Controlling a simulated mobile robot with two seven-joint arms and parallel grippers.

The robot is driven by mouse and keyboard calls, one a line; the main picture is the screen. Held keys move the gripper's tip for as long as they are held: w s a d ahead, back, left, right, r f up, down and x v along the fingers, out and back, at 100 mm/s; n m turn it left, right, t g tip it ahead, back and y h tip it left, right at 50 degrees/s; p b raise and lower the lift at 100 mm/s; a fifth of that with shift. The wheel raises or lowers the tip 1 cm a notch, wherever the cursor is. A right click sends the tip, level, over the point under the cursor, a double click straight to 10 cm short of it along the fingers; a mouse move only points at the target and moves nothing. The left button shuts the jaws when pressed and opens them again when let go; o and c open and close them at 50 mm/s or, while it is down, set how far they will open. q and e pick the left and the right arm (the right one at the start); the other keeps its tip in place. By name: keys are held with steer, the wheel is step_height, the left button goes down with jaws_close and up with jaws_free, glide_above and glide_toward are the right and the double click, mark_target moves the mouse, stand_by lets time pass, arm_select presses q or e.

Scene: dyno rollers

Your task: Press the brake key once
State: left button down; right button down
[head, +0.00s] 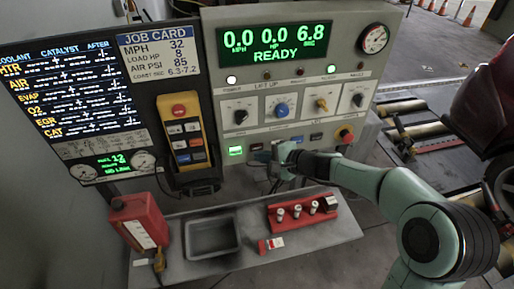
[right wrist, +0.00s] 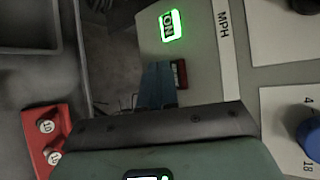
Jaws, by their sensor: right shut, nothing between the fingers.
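The grey control panel (head: 290,105) has a row of small keys along its lower edge. A green-lit key (head: 235,151) is at the left of that row; it also shows in the right wrist view (right wrist: 171,25), its label seemingly reading ON. A dark red key (right wrist: 181,73) lies just beside my fingertips in the right wrist view. I cannot read which key is the brake key. My right gripper (head: 262,157) is shut and empty, its blue fingers (right wrist: 158,72) close to the key row, right of the green key. Contact cannot be told. My left gripper is not in view.
A red round button (head: 345,134) is at the panel's lower right. A yellow pendant (head: 185,135) hangs left of the panel. Below, a shelf holds a grey tray (head: 188,243) and a red holder (head: 275,217). The display reads 0.0, 0.0, 6.8 and READY.

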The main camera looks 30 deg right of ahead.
steer(key=shift+w, duration=0.1)
steer(key=shift+w+d, duration=0.15)
steer(key=shift+w, duration=0.15)
steer(key=shift+w, duration=0.4)
stand_by(0.8)
stand_by(0.3)
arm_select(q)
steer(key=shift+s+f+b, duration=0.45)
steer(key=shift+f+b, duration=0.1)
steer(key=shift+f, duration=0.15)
arm_select(e)
steer(key=shift+s, duration=0.85)
